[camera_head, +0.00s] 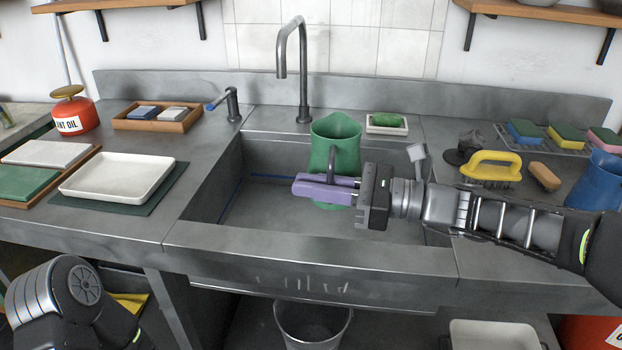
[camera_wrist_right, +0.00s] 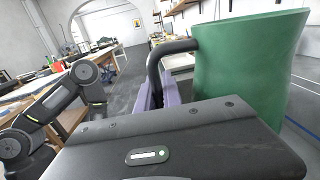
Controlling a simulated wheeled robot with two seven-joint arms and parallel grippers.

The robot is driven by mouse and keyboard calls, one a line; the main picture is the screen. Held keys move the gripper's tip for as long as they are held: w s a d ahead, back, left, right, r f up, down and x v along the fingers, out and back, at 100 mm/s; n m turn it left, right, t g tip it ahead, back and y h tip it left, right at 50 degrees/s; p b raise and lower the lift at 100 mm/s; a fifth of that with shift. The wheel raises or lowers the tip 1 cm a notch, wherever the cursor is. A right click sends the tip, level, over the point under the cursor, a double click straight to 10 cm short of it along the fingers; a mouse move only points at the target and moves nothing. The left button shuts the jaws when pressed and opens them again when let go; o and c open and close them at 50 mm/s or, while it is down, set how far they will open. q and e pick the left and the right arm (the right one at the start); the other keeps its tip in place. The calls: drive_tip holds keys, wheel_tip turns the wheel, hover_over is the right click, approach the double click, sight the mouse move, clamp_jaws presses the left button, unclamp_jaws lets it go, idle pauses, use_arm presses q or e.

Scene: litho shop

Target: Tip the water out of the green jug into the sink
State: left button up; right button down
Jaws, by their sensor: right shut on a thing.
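The green jug (camera_head: 334,143) is over the sink basin (camera_head: 262,205), below the tall grey faucet (camera_head: 303,70). It looks close to upright, its dark handle (camera_head: 333,165) facing me. My right gripper (camera_head: 318,188) comes in from the right with its purple fingers shut on that handle. In the right wrist view the jug (camera_wrist_right: 245,70) stands beside the fingers, and its handle (camera_wrist_right: 168,50) curves down between them. Water inside is hidden. I cannot tell whether the jug's base touches the sink floor. My left gripper is out of view; only part of the left arm shows.
A green sponge in a white dish (camera_head: 386,124) sits behind the sink's right side. A yellow brush (camera_head: 490,168) and a blue jug (camera_head: 595,180) stand on the right counter. A white tray (camera_head: 118,177) and red oil can (camera_head: 73,112) are left. A bucket (camera_head: 312,325) stands below.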

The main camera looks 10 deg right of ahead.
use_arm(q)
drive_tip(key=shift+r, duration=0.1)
use_arm(e)
drive_tip(key=shift+w, duration=0.1)
